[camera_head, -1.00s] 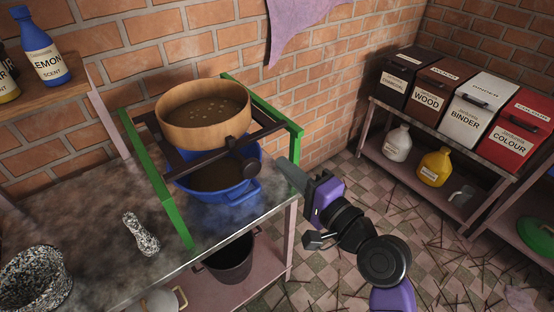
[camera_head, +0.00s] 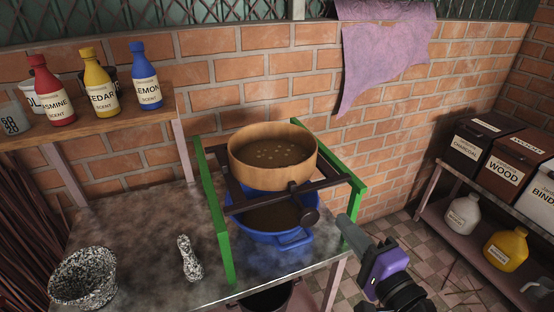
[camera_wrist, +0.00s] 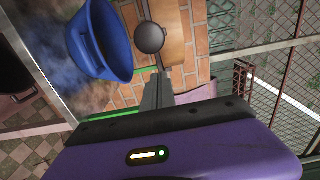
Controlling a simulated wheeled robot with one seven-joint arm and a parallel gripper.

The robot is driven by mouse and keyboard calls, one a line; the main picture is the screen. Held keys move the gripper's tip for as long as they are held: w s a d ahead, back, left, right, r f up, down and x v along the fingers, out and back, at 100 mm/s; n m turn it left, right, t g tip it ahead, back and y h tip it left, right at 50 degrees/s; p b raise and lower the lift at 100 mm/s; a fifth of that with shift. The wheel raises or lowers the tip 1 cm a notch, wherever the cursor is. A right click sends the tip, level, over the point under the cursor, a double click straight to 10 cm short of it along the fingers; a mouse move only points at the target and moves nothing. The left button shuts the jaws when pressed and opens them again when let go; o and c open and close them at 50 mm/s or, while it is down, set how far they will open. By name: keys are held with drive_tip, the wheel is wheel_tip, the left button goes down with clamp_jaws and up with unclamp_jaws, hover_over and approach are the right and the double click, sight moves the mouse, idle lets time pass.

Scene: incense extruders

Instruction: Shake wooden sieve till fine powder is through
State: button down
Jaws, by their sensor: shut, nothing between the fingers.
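The round wooden sieve (camera_head: 270,178) sits upright on a dark sliding frame (camera_head: 238,205) between green side supports (camera_head: 216,215). Brown material with several pale lumps lies inside it. A dark round knob (camera_head: 310,217) sticks out at the frame's front. The blue basin (camera_head: 290,238) stands below with brown powder in it. My gripper (camera_head: 346,222) is shut and empty, just right of the knob and apart from it. The wrist view shows the shut fingers (camera_wrist: 158,88) below the knob (camera_wrist: 149,38), with part of the sieve (camera_wrist: 175,42) and the blue basin (camera_wrist: 112,45).
A speckled mortar (camera_head: 83,280) and speckled pestle (camera_head: 189,258) stand on the metal table (camera_head: 140,225). Scent bottles (camera_head: 102,90) stand on a shelf at upper left. Labelled boxes (camera_head: 515,170) and jugs (camera_head: 462,214) are on a rack at right. Floor shows between table and rack.

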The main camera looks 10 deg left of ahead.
drive_tip(key=s+a, duration=0.6)
drive_tip(key=s, duration=0.4)
drive_tip(key=shift+a, duration=0.2)
drive_tip(key=p, duration=0.3)
approach(273, 200)
drive_tip(key=x, duration=0.7)
